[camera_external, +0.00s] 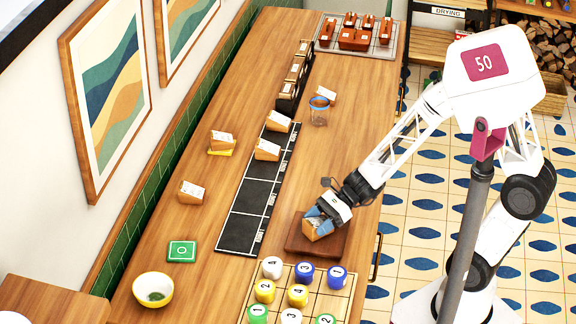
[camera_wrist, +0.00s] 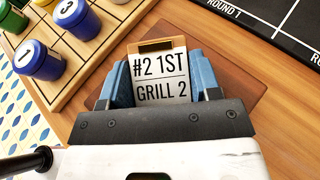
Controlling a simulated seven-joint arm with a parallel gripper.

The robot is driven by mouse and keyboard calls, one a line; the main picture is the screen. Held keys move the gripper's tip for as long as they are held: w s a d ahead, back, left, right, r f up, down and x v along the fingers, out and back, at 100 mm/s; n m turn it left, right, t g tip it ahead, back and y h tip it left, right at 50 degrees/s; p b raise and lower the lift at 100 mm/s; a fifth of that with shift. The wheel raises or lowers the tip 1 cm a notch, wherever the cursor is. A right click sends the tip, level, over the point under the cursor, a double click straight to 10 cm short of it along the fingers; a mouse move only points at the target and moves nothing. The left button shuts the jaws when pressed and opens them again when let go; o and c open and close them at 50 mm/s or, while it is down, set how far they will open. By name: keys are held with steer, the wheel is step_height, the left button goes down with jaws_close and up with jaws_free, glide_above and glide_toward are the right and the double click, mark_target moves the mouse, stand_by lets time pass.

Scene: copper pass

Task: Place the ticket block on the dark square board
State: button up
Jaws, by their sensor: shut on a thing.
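The ticket block (camera_external: 312,231) is a wooden wedge with a white printed face. In the wrist view the ticket block (camera_wrist: 160,80) reads "#2 1ST GRILL 2". My gripper (camera_external: 320,219) is shut on it, with a blue finger on each side; the gripper (camera_wrist: 161,84) also shows in the wrist view. The dark square board (camera_external: 296,243) is a brown wooden slab on the counter; it shows in the wrist view (camera_wrist: 232,58) around the block. The block is over the board, on it or just above; I cannot tell if they touch.
A gridded wooden tray (camera_external: 268,309) with several coloured, numbered jars stands in front of the board. A black strip (camera_external: 241,231) with marked sections lies to its left. Other ticket blocks (camera_external: 191,192), a green card (camera_external: 182,251), a bowl (camera_external: 153,288) and a glass (camera_external: 319,111) stand around.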

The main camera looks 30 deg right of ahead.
steer(key=shift+f, duration=0.1)
steer(key=o, duration=1)
steer(key=shift+d+r, duration=0.1)
steer(key=shift+r, duration=0.1)
steer(key=shift+d+r, duration=0.3)
steer(key=shift+d, duration=0.35)
steer(key=shift+v, duration=5.15)
